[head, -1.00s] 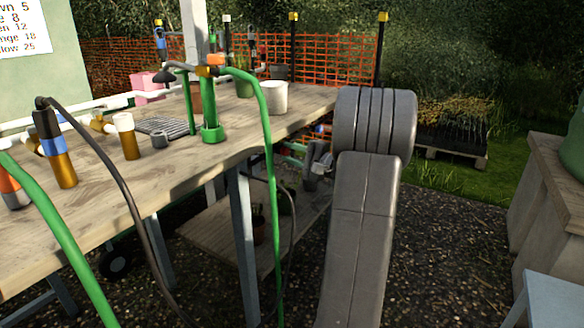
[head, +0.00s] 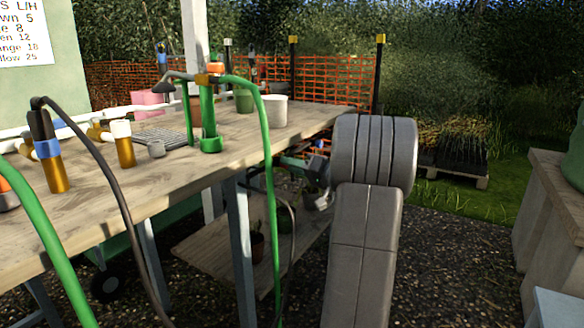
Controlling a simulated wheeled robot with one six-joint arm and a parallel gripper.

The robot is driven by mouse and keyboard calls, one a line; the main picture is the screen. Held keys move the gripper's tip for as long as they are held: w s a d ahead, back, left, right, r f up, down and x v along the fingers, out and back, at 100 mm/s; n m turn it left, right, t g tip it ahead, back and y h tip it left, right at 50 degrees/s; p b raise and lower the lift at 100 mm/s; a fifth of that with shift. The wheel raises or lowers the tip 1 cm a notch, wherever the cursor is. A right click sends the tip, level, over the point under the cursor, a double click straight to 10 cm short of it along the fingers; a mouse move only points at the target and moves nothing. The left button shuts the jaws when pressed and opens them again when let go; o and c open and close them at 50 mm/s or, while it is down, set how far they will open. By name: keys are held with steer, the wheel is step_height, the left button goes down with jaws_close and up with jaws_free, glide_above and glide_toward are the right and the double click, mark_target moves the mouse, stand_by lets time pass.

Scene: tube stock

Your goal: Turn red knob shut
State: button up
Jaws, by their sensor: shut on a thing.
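I cannot make out a clear red knob in the head view. An orange-red cap (head: 216,67) sits on top of the upright green tap (head: 208,110) on the bench, with no gripper near it. My gripper (head: 290,162) shows only as a small dark shape under the bench's right edge, left of my large grey arm link. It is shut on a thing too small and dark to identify. Its fingertips are not clear, and my arm hides part of that area.
A wooden bench (head: 80,215) holds brown and orange tubes, a white pot (head: 274,110) and a grey tray. Green hoses hang over its front. Pots stand on a lower shelf (head: 205,255). A wooden block stands at right, with gravel between.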

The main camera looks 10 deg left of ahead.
steer(key=n, duration=1.1)
steer(key=shift+n+g, duration=0.3)
stand_by(0.4)
steer(key=o, duration=1)
steer(key=p+v, duration=0.3)
steer(key=v, duration=1.1)
steer(key=shift+r, duration=0.2)
